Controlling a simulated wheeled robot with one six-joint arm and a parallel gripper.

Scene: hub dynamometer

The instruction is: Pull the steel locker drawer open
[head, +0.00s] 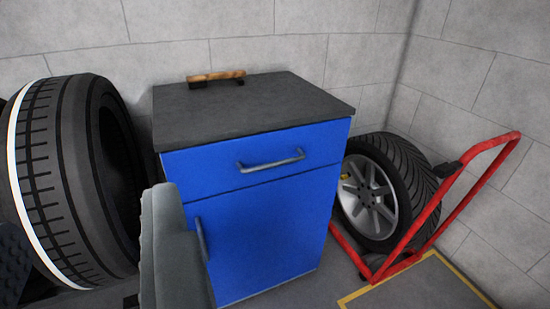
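The steel locker (270,235) is a blue cabinet with a dark grey top, standing in the middle of the head view against the block wall. Its drawer (215,163) is the upper blue front and looks flush with the body, so it appears closed. A grey bar handle (272,162) runs across the drawer front. Below is a door with a vertical grey handle (201,240). A grey part of my gripper (168,250) shows at the lower left, in front of the locker's left edge. Only this part shows, so its opening is hidden. It appears clear of the drawer handle.
A wooden-handled item (216,76) lies on the locker's top at the back. A large tyre (75,170) stands close on the left. On the right are a wheel with a silver rim (368,198) and a red tubular frame (465,205). Yellow-edged floor (425,285) lies at front right.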

